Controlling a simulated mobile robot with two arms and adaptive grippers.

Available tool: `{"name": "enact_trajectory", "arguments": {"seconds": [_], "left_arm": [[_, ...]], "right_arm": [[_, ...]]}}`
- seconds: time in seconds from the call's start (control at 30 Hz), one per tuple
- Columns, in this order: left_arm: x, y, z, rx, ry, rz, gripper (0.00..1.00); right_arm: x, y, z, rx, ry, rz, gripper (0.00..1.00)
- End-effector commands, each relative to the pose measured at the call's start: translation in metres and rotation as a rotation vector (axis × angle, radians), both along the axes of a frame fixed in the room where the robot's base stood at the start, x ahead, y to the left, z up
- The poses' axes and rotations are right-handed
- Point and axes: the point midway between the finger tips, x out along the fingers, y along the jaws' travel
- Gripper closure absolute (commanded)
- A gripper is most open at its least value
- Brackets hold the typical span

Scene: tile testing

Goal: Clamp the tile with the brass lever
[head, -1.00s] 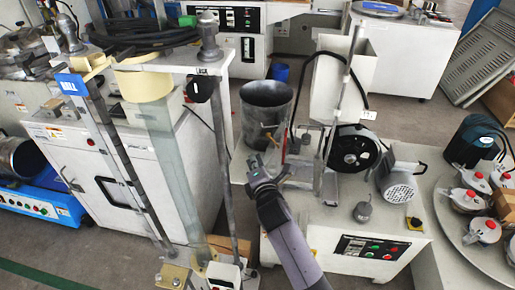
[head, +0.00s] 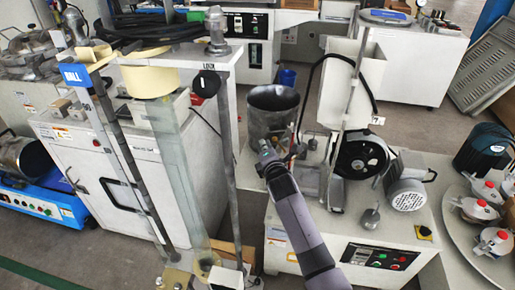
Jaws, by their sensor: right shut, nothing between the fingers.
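My right gripper (head: 264,155) is at the centre of the head view, just in front of the dark metal bucket (head: 272,101) on the white tile-testing machine. Its fingers are shut, with nothing seen between them. The brass lever is not clearly visible; the area at the bucket's front is partly covered by my gripper. I cannot make out the tile for certain. My left gripper is not in view.
The machine carries a black wheel (head: 360,154), a motor (head: 406,182) and an upright post beside my right arm. A control panel (head: 379,256) is on its front. Red-topped pots (head: 480,206) stand at the right. A tall test frame stands left.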

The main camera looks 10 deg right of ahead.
Motion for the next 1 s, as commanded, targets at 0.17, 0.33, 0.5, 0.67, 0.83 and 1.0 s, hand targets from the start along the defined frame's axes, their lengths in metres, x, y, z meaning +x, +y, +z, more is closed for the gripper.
{"name": "enact_trajectory", "arguments": {"seconds": [0.17, 0.33, 0.5, 0.67, 0.83, 1.0], "left_arm": [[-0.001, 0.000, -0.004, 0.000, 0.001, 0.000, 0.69], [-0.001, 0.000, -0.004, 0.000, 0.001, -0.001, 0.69], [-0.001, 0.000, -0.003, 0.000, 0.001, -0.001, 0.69], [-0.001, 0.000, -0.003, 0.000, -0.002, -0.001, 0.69], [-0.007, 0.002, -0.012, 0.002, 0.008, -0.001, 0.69], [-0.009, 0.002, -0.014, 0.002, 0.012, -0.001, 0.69]], "right_arm": [[-0.001, -0.004, 0.002, -0.001, 0.000, 0.001, 1.00], [-0.001, -0.004, 0.002, -0.001, 0.000, 0.001, 1.00], [-0.001, -0.005, 0.002, 0.004, -0.001, 0.001, 1.00], [-0.002, -0.010, 0.004, 0.034, -0.013, 0.001, 1.00], [-0.002, -0.014, 0.006, 0.057, -0.024, 0.000, 1.00], [-0.002, -0.017, 0.007, 0.082, -0.034, 0.001, 1.00]]}}
